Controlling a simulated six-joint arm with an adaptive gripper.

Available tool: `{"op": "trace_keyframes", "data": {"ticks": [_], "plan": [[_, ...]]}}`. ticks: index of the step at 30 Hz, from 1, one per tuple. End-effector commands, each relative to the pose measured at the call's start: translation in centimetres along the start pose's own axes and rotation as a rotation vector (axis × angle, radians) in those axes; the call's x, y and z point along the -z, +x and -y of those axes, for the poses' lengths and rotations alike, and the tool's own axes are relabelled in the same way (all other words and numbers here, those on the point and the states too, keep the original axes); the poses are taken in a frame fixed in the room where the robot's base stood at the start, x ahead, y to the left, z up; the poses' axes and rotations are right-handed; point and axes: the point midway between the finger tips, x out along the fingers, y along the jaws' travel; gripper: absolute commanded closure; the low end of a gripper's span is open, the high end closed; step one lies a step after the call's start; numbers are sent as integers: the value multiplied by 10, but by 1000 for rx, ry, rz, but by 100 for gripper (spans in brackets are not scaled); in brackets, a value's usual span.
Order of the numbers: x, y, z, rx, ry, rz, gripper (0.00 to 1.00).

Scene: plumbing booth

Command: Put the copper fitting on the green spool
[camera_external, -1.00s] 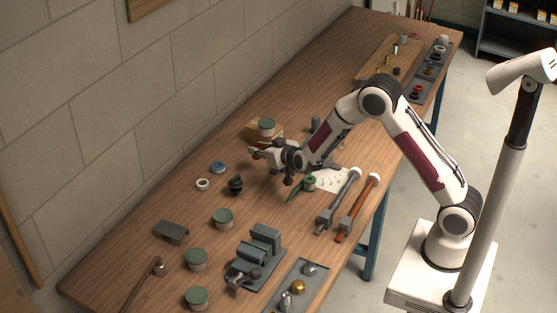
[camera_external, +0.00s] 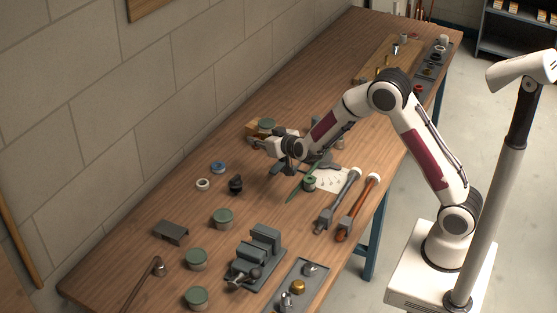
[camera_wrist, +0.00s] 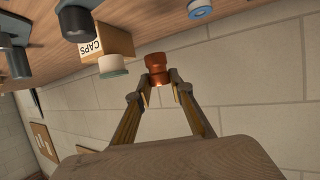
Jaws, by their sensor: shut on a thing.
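The copper fitting (camera_wrist: 157,68) is pinched between the fingertips of my gripper (camera_wrist: 162,80) in the wrist view. It is held clear of the things around it. In the external view my gripper (camera_external: 258,143) is over the table beside the cardboard box, and the fitting is too small to make out there. The green spool (camera_external: 309,184) stands on the table at the edge of a white sheet, to the right of and nearer than my gripper. A green pointed tool lies beside it.
The cardboard box marked CAPS (camera_wrist: 118,42) and a green-lidded jar (camera_external: 267,124) are close to my gripper. Two wrenches (camera_external: 346,195) lie right of the spool. A dark fitting (camera_external: 236,185), a white ring (camera_external: 203,184), a blue tape roll (camera_external: 218,168) and a vise (camera_external: 258,256) stand nearer.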

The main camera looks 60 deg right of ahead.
Motion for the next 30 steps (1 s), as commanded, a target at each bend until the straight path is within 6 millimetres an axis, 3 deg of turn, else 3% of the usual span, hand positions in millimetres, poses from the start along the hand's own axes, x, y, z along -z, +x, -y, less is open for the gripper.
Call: {"op": "trace_keyframes", "data": {"ticks": [8, 15, 18, 30], "plan": [[1, -4, 12, 17, -5, -1, 98], [8, -24, 52, 60, -20, -1, 98], [10, -32, 60, 46, -13, -1, 98], [18, -64, 65, -63, 33, -2, 98]]}}
